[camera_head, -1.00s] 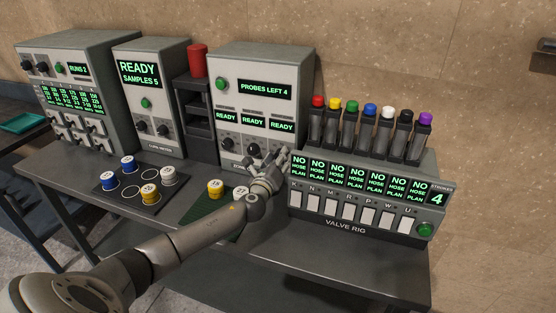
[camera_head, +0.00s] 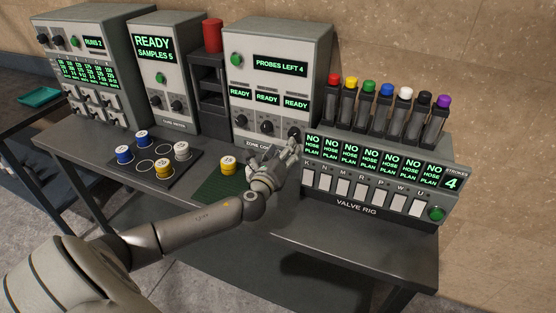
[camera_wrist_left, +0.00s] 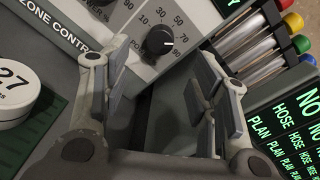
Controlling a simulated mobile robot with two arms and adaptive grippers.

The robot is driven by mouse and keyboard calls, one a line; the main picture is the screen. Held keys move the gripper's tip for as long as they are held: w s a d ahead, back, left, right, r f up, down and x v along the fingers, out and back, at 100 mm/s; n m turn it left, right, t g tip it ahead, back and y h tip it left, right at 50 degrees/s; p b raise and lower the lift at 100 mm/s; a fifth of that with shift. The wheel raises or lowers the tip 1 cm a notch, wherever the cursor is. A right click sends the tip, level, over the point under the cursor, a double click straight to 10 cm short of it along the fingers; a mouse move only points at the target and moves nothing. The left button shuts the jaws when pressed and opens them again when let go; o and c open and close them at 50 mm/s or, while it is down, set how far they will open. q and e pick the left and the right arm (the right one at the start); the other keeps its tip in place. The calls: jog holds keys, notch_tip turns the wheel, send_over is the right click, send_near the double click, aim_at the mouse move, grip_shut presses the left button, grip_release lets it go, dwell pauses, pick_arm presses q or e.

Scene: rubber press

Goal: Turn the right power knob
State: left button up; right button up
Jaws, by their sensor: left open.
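The zone controller (camera_head: 277,52) is a grey box with three READY displays and a row of black knobs. Its right knob (camera_head: 294,132) shows just above my left gripper's fingertips. In the left wrist view the black knob (camera_wrist_left: 160,40), with a white pointer mark, sits on a dial marked 10 to 90. My left gripper (camera_head: 288,148) is open and empty, in front of the panel's lower right corner. In the left wrist view its two fingers (camera_wrist_left: 162,95) stand apart, with the knob beyond the gap between them. My right gripper is not in view.
The valve rig (camera_head: 370,190), with several coloured-capped cylinders, stands close to the right of the gripper. A yellow jar (camera_head: 228,166) stands on a green mat (camera_head: 215,187) to the left. The controller's middle knob (camera_head: 267,127) is nearby. The table's front right is clear.

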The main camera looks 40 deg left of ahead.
pick_arm(q)
jog(key=shift+v, duration=2.15)
jog(key=shift+s+a, duration=0.1)
